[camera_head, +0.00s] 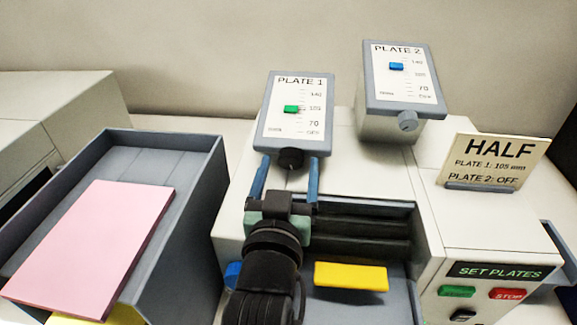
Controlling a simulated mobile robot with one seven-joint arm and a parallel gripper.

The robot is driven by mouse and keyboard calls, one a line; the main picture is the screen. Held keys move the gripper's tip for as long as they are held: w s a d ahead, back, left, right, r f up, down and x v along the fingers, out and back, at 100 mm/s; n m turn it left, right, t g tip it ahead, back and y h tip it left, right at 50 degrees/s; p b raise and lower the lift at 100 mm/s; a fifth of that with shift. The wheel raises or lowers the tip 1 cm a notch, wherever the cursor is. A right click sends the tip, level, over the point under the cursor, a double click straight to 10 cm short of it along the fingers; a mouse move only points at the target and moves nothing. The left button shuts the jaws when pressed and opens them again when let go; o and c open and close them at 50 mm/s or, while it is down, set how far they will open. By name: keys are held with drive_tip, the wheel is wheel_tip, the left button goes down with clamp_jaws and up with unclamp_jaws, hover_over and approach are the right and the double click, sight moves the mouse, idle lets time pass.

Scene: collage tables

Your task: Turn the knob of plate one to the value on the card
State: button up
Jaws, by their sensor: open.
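The plate 1 panel (262,135) is a grey-framed white scale, tilted back on top of the machine. Its green marker (291,109) stands level with the 105 line. The dark plate 1 knob (290,158) is at the panel's lower edge. My gripper (289,161) is open, its blue fingers reaching up on either side of the knob with visible gaps. I cannot tell whether the fingertips are as deep as the knob. The card (493,160) at the right reads "HALF", "PLATE 1: 105 mm", "PLATE 2: OFF".
The plate 2 panel (404,80) with a blue marker (396,66) near 140 and a grey knob (407,121) stands to the right. Green and red SET PLATES buttons (457,291) are lower right. A yellow block (351,276) lies near my wrist; pink sheets (90,245) lie left.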

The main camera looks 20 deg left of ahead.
clamp_jaws()
idle(0.4)
drive_tip(key=shift+d+f+m+y, duration=0.15)
drive_tip(key=shift+m+y, duration=0.45)
drive_tip(key=shift+m, duration=0.3)
drive_tip(key=shift+m+g+y+b, duration=0.3)
drive_tip(key=shift+m+y+b, duration=0.3)
drive_tip(key=shift+m, duration=0.4)
unclamp_jaws()
